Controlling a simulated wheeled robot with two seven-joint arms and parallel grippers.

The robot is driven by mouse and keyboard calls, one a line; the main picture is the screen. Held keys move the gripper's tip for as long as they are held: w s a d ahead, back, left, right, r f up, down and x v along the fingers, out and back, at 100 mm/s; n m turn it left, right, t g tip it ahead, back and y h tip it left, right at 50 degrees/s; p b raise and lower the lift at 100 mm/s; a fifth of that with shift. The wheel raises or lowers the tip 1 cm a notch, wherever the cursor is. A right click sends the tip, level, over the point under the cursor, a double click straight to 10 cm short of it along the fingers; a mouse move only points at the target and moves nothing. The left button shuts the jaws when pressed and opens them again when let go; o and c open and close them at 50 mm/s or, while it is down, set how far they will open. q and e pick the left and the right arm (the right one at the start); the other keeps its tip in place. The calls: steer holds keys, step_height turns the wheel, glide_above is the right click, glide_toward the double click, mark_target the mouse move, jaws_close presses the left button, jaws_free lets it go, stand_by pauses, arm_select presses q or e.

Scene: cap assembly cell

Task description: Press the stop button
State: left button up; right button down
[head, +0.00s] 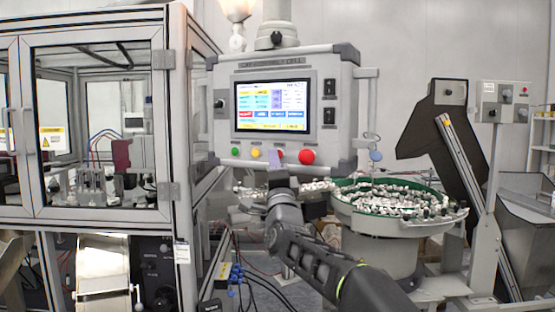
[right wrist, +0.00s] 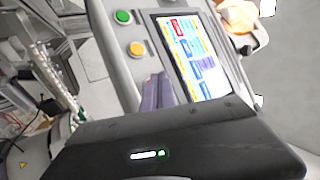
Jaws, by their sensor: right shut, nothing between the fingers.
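The control panel (head: 225,130) has a lit screen and a row of buttons below it. A green button (head: 236,152) and a yellow button (head: 255,153) are left of my right gripper (head: 276,158); a large red button (head: 306,157) is just right of it. My right gripper is shut and empty, its fingertips at the panel's lower edge, covering the spot between yellow and red. I cannot tell whether it touches the panel. In the right wrist view the shut fingers (right wrist: 158,92) are beside the yellow button (right wrist: 136,49); the red button is hidden.
A green-rimmed bowl (head: 345,208) full of small parts stands right of the panel. A framed glass enclosure (head: 172,110) is at the left. Cables (head: 262,285) hang below the panel. A smaller button box (head: 503,103) stands at the far right.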

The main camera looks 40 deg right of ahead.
stand_by(0.3)
steer(key=s+a+b, duration=0.2)
steer(key=a+b, duration=0.1)
steer(key=a, duration=0.2)
steer(key=shift+s+a, duration=0.25)
steer(key=shift+s, duration=0.1)
stand_by(0.8)
